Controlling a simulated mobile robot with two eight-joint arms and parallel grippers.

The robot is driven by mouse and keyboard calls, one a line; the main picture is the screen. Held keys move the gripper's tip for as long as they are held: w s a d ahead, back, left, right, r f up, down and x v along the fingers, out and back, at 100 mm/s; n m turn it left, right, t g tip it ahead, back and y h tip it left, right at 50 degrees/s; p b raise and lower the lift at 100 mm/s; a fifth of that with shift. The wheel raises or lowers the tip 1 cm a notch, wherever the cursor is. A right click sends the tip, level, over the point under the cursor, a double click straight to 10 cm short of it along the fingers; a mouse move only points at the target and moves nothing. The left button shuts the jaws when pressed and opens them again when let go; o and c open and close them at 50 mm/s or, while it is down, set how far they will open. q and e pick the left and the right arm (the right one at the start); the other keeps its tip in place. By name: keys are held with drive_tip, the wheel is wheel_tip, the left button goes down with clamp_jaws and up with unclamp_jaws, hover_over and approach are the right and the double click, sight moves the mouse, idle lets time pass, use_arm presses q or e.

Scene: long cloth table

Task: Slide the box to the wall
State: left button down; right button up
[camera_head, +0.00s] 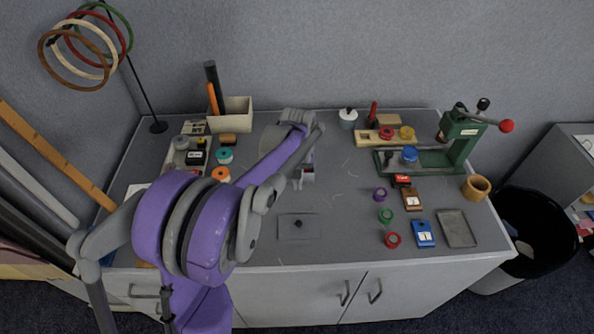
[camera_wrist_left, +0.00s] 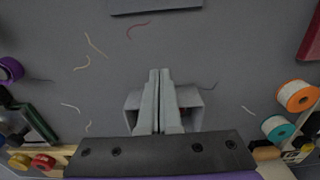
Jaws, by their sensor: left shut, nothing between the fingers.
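My left gripper (camera_head: 297,183) reaches down over the middle of the table, with its fingers shut and nothing held. In the left wrist view the two grey fingers (camera_wrist_left: 160,100) lie side by side. A small grey box-like thing (camera_wrist_left: 194,101) shows behind and on both sides of them, with a little red in it. In the head view it is mostly hidden by my left arm; whether the fingers touch it, I cannot tell. My right gripper is out of view.
A dark flat plate (camera_head: 297,226) lies nearer the front edge. Tape rolls, including an orange one (camera_head: 221,174), stand to the left. A green press (camera_head: 455,140), small spools and a blue box (camera_head: 423,233) are at the right. A ring stand (camera_head: 158,126) is at back left.

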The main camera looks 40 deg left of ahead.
sight(298, 194)
use_arm(q)
drive_tip(key=shift+f, duration=0.25)
drive_tip(key=shift+f+b, duration=1.05)
drive_tip(key=shift+f, duration=0.25)
drive_tip(key=shift+r, duration=0.1)
drive_tip(key=shift+r, duration=0.25)
drive_tip(key=shift+w+a+p, duration=0.25)
drive_tip(key=shift+w+a, duration=0.9)
drive_tip(key=shift+w, duration=0.25)
drive_tip(key=shift+w+a+p, duration=0.2)
drive_tip(key=shift+w+a, duration=0.95)
drive_tip(key=shift+w, duration=0.2)
drive_tip(key=shift+a, duration=0.1)
drive_tip(key=shift+w+a+p, duration=0.35)
drive_tip(key=shift+w+a, duration=0.75)
drive_tip(key=shift+w, duration=0.25)
drive_tip(key=shift+w+a+p, duration=0.35)
drive_tip(key=shift+w+a, duration=0.75)
drive_tip(key=shift+w, duration=0.25)
